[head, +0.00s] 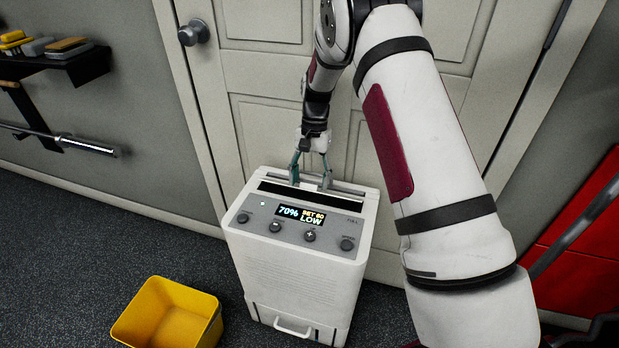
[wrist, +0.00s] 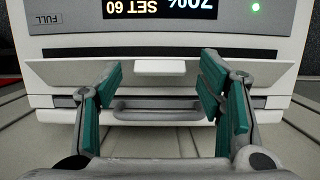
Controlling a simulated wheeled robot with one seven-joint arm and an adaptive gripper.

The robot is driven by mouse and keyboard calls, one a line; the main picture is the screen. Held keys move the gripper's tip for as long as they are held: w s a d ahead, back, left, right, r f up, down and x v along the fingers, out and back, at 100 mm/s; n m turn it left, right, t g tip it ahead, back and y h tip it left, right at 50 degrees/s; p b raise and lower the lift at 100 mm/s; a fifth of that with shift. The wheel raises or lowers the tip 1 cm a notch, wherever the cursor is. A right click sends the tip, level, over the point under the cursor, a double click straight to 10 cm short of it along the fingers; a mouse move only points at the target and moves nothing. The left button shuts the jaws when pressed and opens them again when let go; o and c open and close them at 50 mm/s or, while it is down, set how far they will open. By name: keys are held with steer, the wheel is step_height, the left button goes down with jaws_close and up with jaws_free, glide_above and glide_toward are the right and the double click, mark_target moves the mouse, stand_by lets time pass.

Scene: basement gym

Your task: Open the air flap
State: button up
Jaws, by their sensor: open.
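The air flap (wrist: 228,72) is a long pale panel across the top of a white dehumidifier (head: 295,272), with a small raised tab (wrist: 160,67) at its middle. A dark slot (head: 310,197) runs along the flap on the display side. My gripper (head: 311,180) is open over the top of the unit, pointing down. In the wrist view its teal-padded fingers (wrist: 160,78) stand on either side of the tab, with clear gaps and nothing between them. In the head view the fingers partly hide the flap, and I cannot tell its exact tilt or whether they touch it.
A carry handle (wrist: 165,108) lies behind the flap. A panelled door (head: 262,60) stands close behind the unit. A yellow bin (head: 168,315) sits on the floor at left; a red cabinet (head: 575,250) is at right.

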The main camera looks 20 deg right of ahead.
steer(key=v, duration=0.7)
steer(key=shift+r, duration=0.2)
steer(key=shift+r, duration=0.1)
